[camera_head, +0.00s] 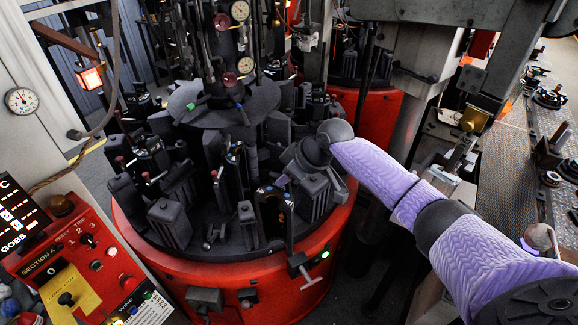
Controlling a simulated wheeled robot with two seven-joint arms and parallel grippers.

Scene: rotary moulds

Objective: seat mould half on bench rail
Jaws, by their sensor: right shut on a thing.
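My right arm, in a purple sleeve, reaches in from the right over the rotary machine. My right gripper (302,170) is at the near right part of the turntable, dark against dark moulds. It is shut on what looks like a dark ribbed mould half (316,197); the fingertips are hard to make out. Whether this piece is clear of the turntable, I cannot tell. Other dark mould halves (170,222) stand upright around the turntable. The bench (503,165) runs along the right, with a metal rail-like fixture (460,153) at its left edge. My left gripper is not in view.
The red drum (270,285) carries the crowded moulds. A red control panel (85,255) stands at the lower left. A central column with gauges (240,12) rises behind. A grey post (415,85) stands between machine and bench. Small parts (550,97) lie farther right.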

